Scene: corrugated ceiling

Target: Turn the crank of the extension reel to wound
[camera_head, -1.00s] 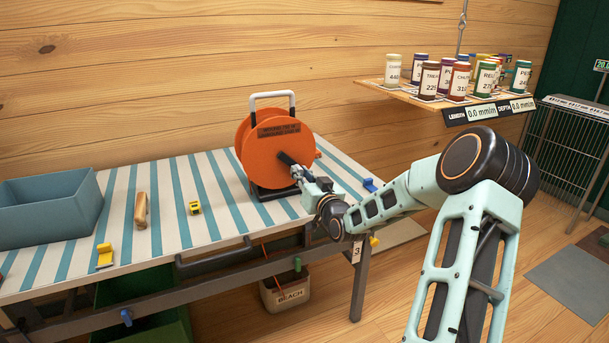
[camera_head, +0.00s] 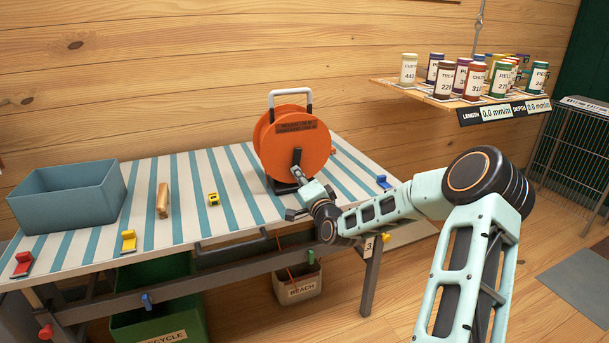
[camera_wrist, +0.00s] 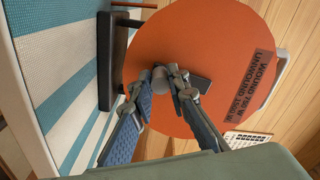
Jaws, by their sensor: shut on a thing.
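The orange extension reel (camera_head: 280,146) stands upright on a dark base on the striped table, with a grey and white carry handle on top. It also fills much of the wrist view (camera_wrist: 190,45), where a dark label on its face reads in part "WOUND" and "UNWOUND". The dark crank (camera_head: 297,155) is on the face toward me, its arm pointing up from the grip. My gripper (camera_wrist: 166,82) is shut on the crank's grey knob, with one finger on each side. In the head view my gripper (camera_head: 297,173) is at the lower middle of the reel's face.
The striped table (camera_head: 110,228) also holds a blue-grey bin (camera_head: 70,198), a wooden roller-like piece (camera_head: 162,200), a yellow tape measure (camera_head: 213,199) and small clamps along the edge. A hanging shelf (camera_head: 440,97) with several labelled jars is at right.

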